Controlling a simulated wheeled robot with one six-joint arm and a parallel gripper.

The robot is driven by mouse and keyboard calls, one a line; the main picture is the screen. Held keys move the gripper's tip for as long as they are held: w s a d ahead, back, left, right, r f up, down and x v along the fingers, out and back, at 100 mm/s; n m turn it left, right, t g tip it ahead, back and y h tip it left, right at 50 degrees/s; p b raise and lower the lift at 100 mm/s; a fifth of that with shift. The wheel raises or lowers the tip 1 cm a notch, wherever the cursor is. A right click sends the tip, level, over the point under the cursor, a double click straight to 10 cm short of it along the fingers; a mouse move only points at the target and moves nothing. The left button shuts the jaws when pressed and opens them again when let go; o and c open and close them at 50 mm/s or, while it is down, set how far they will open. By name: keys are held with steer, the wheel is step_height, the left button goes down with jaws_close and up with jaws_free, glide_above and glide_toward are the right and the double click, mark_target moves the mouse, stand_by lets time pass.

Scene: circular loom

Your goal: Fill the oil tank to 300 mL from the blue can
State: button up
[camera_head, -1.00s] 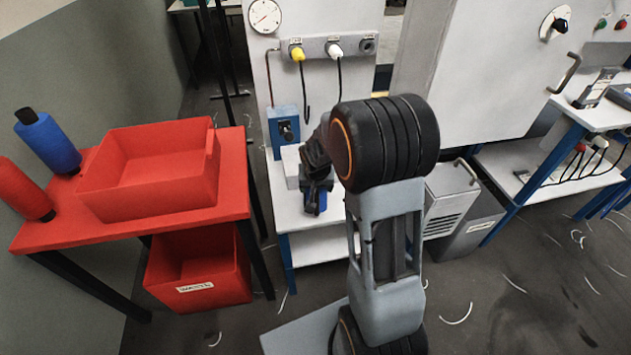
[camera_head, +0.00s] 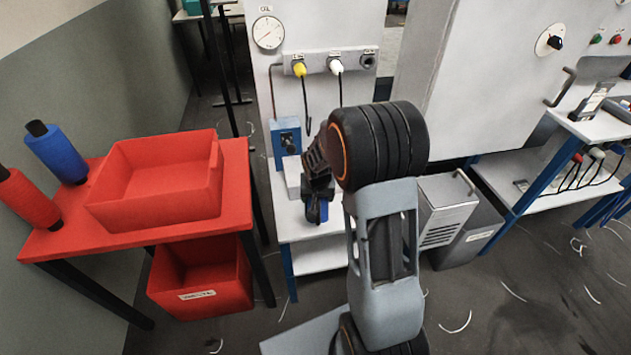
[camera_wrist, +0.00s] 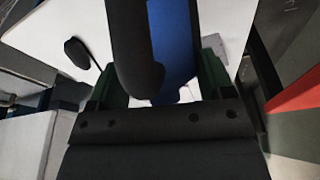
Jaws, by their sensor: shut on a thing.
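The blue can (camera_head: 317,208) is at my gripper (camera_head: 317,186), above the white bench top in the head view. In the wrist view the can (camera_wrist: 173,45) is a blue body with a thick black part (camera_wrist: 130,40) beside it. My gripper's green-sided jaws (camera_wrist: 160,78) are on either side of the can and shut on it. A blue box with a dark knob (camera_head: 287,138) stands behind, with a pale block (camera_head: 293,172) below it. I cannot tell which of these is the oil tank. No level scale is readable.
A dial gauge (camera_head: 268,33) and a rail with yellow and white plugs (camera_head: 330,61) are on the panel above. A red table (camera_head: 240,170) with a red bin (camera_head: 155,190) and spools stands at left. A large white cabinet (camera_head: 490,80) is at right.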

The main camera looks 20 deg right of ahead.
steer(key=shift+w+r+g+y+p, duration=0.15)
steer(key=shift+r+g+p, duration=0.25)
steer(key=shift+p, duration=0.6)
steer(key=shift+r+g+y+p, duration=0.15)
steer(key=shift+r+g+p, duration=0.25)
steer(key=shift+p, duration=0.6)
stand_by(2.2)
steer(key=shift+w+d+r+p, duration=0.1)
steer(key=shift+r+p, duration=0.15)
steer(key=shift+p, duration=0.15)
steer(key=shift+w+r+p, duration=0.1)
steer(key=shift+r+p, duration=0.05)
steer(key=shift+p, duration=0.15)
steer(key=f+b, duration=0.2)
steer(key=b, duration=0.1)
steer(key=shift+s, duration=0.2)
steer(key=f+t+b, duration=0.1)
steer(key=b, duration=0.2)
steer(key=shift+s+f+t+b, duration=0.1)
steer(key=shift+f+t+b, duration=0.05)
steer(key=shift+t+b, duration=0.15)
steer(key=shift+s+t+h+b, duration=0.1)
steer(key=shift+t+h+b, duration=0.35)
steer(key=shift+b, duration=0.35)
